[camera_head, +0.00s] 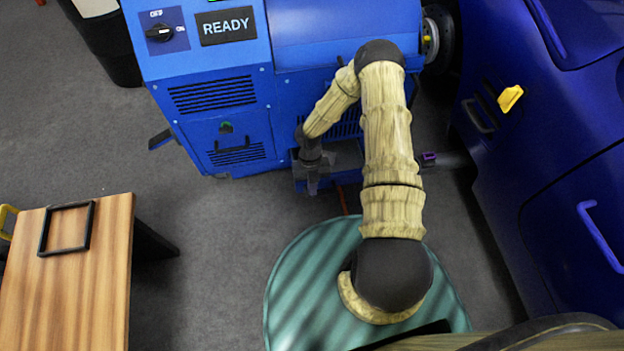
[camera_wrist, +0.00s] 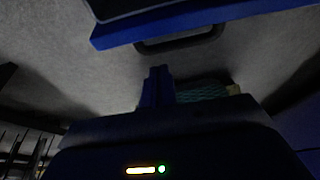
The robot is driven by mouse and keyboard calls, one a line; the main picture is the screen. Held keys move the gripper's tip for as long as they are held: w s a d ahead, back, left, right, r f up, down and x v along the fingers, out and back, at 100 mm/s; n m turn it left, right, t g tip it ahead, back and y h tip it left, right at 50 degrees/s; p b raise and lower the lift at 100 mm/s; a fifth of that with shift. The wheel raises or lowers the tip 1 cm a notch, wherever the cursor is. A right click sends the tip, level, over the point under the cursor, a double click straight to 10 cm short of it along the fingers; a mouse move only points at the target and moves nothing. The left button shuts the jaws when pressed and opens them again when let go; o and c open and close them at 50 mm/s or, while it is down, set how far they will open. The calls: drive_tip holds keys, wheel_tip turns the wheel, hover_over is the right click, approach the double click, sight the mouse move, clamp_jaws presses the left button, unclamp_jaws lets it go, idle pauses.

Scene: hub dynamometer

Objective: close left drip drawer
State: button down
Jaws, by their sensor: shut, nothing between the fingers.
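The blue machine (camera_head: 215,90) stands at the top of the head view. My gripper (camera_head: 312,188) hangs low at its front, shut, with nothing seen in it. A blue drawer-like part (camera_head: 347,160) juts from the machine's base just right of my gripper, partly hidden by my arm; I cannot tell for sure how far it is out. In the wrist view a blue edge with a dark handle (camera_wrist: 180,42) lies at the top, beyond my gripper's fingertips (camera_wrist: 158,72) and apart from them. The wrist view is dark.
A dark blue vehicle body (camera_head: 560,150) with a yellow tab (camera_head: 510,98) fills the right side. A wooden table (camera_head: 70,280) with a black frame (camera_head: 67,229) stands at lower left. A dark bin (camera_head: 105,45) is at upper left. Grey floor (camera_head: 220,230) between is clear.

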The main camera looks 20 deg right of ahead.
drive_tip(key=p+v, duration=0.3)
drive_tip(key=v, duration=0.7)
drive_tip(key=shift+s+p, duration=0.2)
drive_tip(key=shift+p, duration=0.15)
